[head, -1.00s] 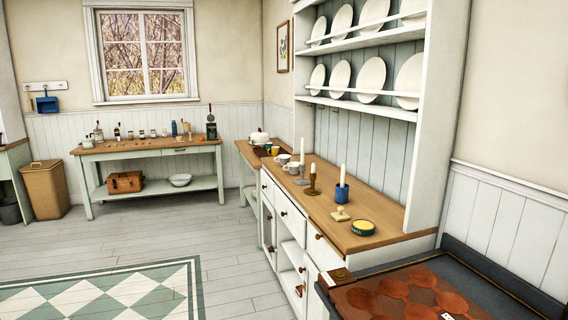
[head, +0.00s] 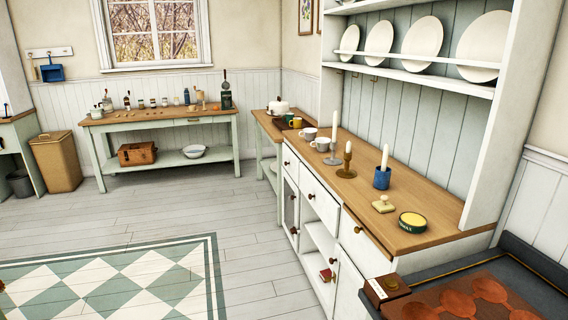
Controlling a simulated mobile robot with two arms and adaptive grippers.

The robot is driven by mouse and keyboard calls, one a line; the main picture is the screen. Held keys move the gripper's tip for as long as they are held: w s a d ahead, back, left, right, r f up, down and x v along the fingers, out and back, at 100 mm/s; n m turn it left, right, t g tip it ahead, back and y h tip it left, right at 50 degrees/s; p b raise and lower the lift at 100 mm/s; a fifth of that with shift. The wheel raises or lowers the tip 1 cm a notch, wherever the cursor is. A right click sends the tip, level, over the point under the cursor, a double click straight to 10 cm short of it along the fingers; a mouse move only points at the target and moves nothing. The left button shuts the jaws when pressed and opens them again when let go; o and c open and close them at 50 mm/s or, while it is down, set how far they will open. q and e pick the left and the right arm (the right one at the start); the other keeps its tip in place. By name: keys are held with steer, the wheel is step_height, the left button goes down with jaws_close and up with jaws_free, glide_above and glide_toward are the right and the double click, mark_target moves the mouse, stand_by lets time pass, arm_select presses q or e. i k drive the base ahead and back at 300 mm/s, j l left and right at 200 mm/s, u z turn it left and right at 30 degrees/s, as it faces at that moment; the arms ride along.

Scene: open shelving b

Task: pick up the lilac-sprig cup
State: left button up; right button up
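Two pale cups stand close together on the wooden top of the dresser, toward its far end: a rear cup (head: 309,134) and a front cup (head: 320,143). A yellow cup (head: 297,123) stands a little farther back. All are too small in the head view for me to make out a lilac sprig on any of them. Neither of my grippers is in view.
Candlesticks stand beside the cups: a grey one (head: 333,158), a brown one (head: 346,172) and a blue holder (head: 382,179). A pale stamp-like piece (head: 384,204) and a yellow-green tin (head: 412,222) sit nearer. The floor (head: 258,250) left of the dresser is clear.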

mark_target(310, 134)
steer(key=i+j+u, duration=0.3)
steer(key=i, duration=0.65)
steer(key=i+j+u, duration=0.1)
steer(key=i+u, duration=0.2)
steer(key=i, duration=0.7)
